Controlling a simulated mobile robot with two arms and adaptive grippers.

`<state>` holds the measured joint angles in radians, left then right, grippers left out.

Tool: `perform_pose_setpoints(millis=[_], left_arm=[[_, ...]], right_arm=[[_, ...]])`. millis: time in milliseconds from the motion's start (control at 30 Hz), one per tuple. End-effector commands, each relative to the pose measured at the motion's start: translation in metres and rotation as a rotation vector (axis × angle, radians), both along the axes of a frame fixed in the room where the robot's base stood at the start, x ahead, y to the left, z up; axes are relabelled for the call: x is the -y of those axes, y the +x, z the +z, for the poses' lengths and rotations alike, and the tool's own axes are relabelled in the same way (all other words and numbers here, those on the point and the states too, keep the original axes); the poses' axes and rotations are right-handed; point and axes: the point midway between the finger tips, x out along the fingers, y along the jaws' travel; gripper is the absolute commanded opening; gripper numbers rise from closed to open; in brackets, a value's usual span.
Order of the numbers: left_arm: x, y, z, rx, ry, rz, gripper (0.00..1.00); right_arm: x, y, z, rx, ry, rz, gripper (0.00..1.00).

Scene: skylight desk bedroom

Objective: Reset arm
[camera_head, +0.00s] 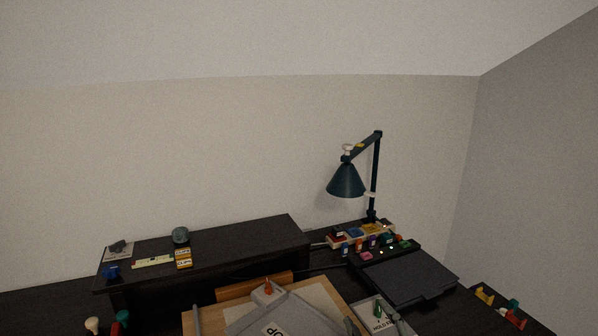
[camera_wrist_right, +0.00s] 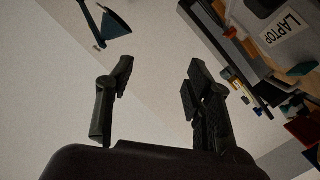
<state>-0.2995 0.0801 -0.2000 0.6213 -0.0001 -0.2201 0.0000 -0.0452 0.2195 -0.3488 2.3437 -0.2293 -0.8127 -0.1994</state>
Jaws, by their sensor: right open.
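My right gripper (camera_wrist_right: 158,72) shows in the right wrist view with its two dark fingers spread wide apart. Nothing is between them; the pale wall shows through the gap. My left gripper is not in view.
A dark desk lamp (camera_head: 346,181) stands at the back right of the desk and also shows in the wrist view (camera_wrist_right: 114,24). A raised black shelf (camera_head: 245,241) is at the back left. A dark flat panel (camera_head: 410,279) lies right.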

Motion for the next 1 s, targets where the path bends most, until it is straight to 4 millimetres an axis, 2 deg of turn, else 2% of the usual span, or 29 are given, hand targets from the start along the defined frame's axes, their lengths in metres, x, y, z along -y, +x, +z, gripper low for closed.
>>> perform_pose_setpoints(millis=[33, 100, 200, 300, 500, 633, 700, 867, 967, 1000], left_arm=[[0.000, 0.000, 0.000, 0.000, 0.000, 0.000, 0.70], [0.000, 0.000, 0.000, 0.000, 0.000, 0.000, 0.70], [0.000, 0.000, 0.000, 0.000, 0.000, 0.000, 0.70], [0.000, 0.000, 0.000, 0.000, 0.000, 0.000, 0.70], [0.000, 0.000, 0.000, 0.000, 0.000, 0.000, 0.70], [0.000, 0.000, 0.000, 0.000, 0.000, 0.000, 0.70], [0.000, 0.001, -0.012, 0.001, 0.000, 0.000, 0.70], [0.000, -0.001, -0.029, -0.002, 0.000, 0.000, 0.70], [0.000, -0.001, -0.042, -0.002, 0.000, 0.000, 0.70], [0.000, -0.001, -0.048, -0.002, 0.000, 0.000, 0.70]], right_arm=[[0.012, -0.015, -0.037, -0.135, 0.038, -0.041, 0.48], [0.027, -0.040, -0.083, -0.312, 0.085, -0.098, 0.48], [0.044, -0.083, -0.137, -0.543, 0.139, -0.176, 0.48], [0.056, -0.127, -0.176, -0.732, 0.177, -0.242, 0.48], [0.070, -0.206, -0.222, -1.022, 0.226, -0.350, 0.48], [0.077, -0.255, -0.240, -1.184, 0.245, -0.413, 0.48], [0.075, -0.247, -0.272, -1.189, 0.243, -0.413, 0.48], [0.074, -0.237, -0.336, -1.204, 0.235, -0.412, 0.48], [0.073, -0.235, -0.384, -1.217, 0.231, -0.412, 0.48], [0.072, -0.235, -0.406, -1.225, 0.228, -0.413, 0.48]])
